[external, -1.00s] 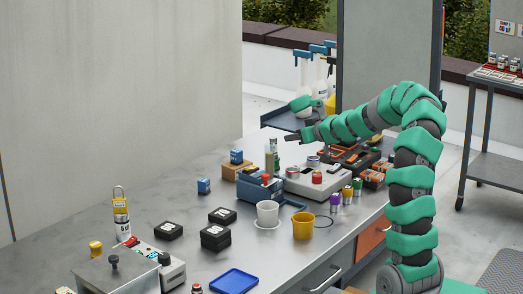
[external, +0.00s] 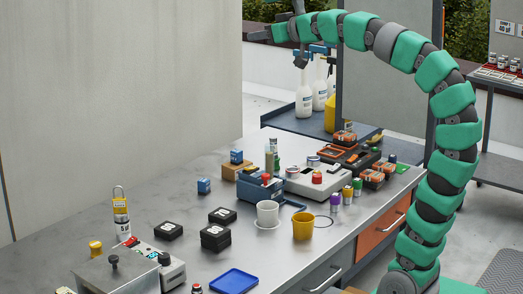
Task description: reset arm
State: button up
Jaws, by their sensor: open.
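My gripper (external: 268,24) is at the top of the external view, high above the far end of the workbench (external: 165,190). It is open, with its small fingers spread against the white parapet and greenery behind. I see nothing held between them, though its fingertips are small and partly unclear. My green-padded arm rises from the lower right and arches over to the left, well clear of the bench.
White spray bottles (external: 304,98) stand on a blue-grey cart below my forearm. The bench holds a white cup (external: 267,213), a yellow cup (external: 303,227), black boxes (external: 215,236), a blue tray (external: 234,283) and an orange-and-black organiser (external: 352,153). A grey panel (external: 385,100) stands behind my arm.

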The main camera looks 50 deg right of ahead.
jog(key=s+a+r+y, duration=0.1)
jog(key=s+a+r, duration=0.2)
jog(key=s+a, duration=0.1)
jog(key=shift+s+a+r+n, duration=0.3)
jog(key=shift+s+a+n, duration=0.1)
jog(key=shift+a, duration=0.45)
